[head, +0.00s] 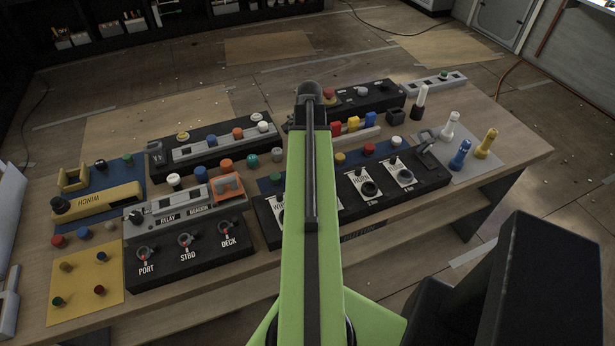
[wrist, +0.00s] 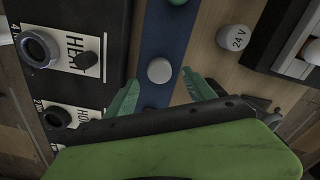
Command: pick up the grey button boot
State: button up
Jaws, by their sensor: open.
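The grey button boot (wrist: 160,70) is a round, pale grey cap on a blue strip (wrist: 165,40) in the wrist view. My gripper (wrist: 163,92) is open, its two green fingers spread to the left and right just below the boot in the picture. In the head view my green arm covers the middle of the bench and hides the fingers; I cannot pick out the boot there for certain.
A black labelled panel (wrist: 70,90) with knobs lies left of the strip in the wrist view. A white "24 V" cap (wrist: 237,38) stands on bare wood to the right; a teal cap (wrist: 178,2) is above. The bench (head: 505,140) holds several panels and coloured caps.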

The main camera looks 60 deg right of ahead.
notch_tip(320, 180, down, 5)
jog(key=b, duration=0.5)
jog(key=shift+a+f, duration=0.1)
jog(key=shift+f, duration=0.05)
jog(key=shift+r, duration=0.2)
jog(key=shift+w, duration=0.1)
grip_shut()
